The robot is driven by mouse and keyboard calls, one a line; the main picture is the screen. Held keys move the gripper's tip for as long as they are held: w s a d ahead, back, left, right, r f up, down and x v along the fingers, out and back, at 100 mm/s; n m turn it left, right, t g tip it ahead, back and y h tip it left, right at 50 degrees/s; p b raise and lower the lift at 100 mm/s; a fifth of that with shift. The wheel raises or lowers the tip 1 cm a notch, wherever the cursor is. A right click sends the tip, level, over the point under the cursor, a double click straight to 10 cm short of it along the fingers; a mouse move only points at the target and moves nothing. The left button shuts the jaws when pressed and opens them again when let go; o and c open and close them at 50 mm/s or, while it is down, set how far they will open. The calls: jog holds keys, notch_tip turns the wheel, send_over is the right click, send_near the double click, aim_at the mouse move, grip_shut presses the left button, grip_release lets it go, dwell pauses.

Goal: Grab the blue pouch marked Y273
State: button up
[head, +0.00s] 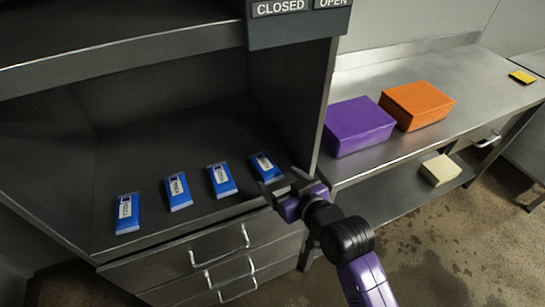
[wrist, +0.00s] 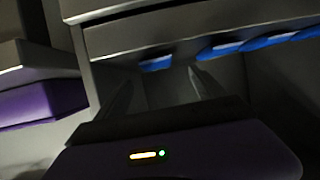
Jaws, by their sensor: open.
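Several blue pouches with white labels lie in a row on the dark shelf (head: 95,215): one far left (head: 127,213), one beside it (head: 178,191), one further right (head: 221,180) and one at the right end (head: 264,165). The label print is too small to read, so I cannot tell which is Y273. My gripper (head: 276,186) is at the shelf's front right edge, just in front of the right-end pouch and partly covering its lower end. In the wrist view my gripper (wrist: 162,88) is open with nothing between its fingers. Blue pouch edges (wrist: 155,63) show beyond the fingertips.
A cabinet side wall (head: 322,110) stands right of the pouches. Drawers with handles (head: 220,262) are below the shelf. A purple box (head: 358,126) and an orange box (head: 416,105) sit on the steel bench at right. A sign panel (head: 295,20) hangs above.

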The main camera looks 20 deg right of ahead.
aim_at(268, 168)
jog(key=shift+d+p+x, duration=0.2)
jog(key=shift+p+x, duration=0.25)
jog(key=shift+x, duration=3.4)
jog(key=shift+f, duration=0.15)
jog(key=c, duration=1.5)
